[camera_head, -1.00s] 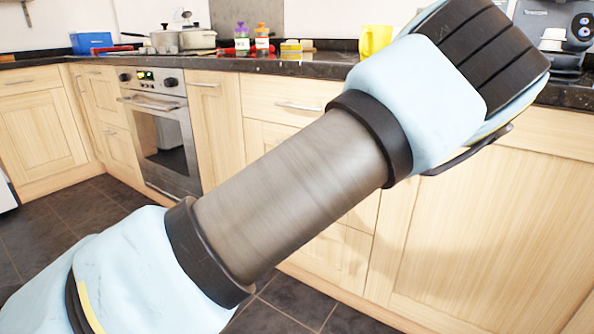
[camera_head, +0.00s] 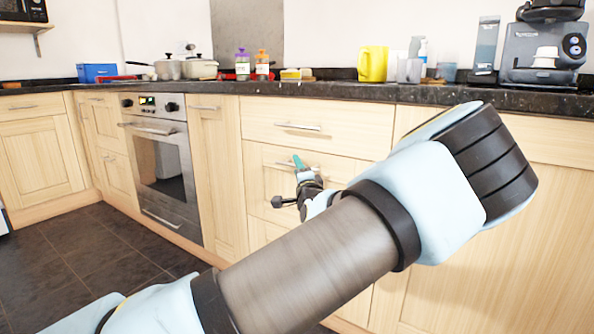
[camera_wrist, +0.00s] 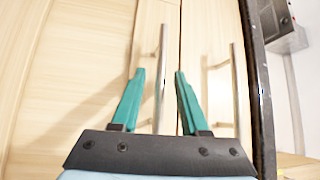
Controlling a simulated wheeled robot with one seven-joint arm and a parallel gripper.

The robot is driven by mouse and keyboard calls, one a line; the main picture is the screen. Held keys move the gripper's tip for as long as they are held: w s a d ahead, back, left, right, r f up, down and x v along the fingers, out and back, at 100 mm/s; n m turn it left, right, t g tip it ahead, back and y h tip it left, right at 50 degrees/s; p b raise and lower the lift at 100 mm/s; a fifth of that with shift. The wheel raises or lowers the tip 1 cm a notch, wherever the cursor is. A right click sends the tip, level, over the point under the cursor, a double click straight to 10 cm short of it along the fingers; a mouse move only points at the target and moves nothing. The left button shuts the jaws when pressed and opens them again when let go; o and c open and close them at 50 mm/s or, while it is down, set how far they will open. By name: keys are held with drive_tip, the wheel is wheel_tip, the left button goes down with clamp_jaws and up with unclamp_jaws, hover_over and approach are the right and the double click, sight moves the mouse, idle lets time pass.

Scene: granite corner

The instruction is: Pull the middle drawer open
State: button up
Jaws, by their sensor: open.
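The middle drawer (camera_head: 262,196) is a pale wood front in the stack right of the oven, and it looks shut. Its metal bar handle (camera_wrist: 161,85) runs between my two teal fingers in the wrist view. In the head view my gripper (camera_head: 300,163) is in front of this drawer and hides part of the handle. My gripper (camera_wrist: 160,73) is open, with one finger on each side of the bar in the picture. I cannot tell whether the tips reach past the bar or touch it. The top drawer's handle (camera_wrist: 235,85) is to the right in the wrist view.
The top drawer (camera_head: 345,134) is shut above, under the dark granite counter (camera_head: 340,91). The oven (camera_head: 160,165) stands to the left. My arm covers the lower cabinets at centre. A yellow jug (camera_head: 372,64) and a coffee machine (camera_head: 540,62) stand on the counter.

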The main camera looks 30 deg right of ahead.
drive_tip(key=shift+w+d+r, duration=0.1)
drive_tip(key=shift+w, duration=0.35)
drive_tip(key=shift+c, duration=0.2)
clamp_jaws()
idle(1.0)
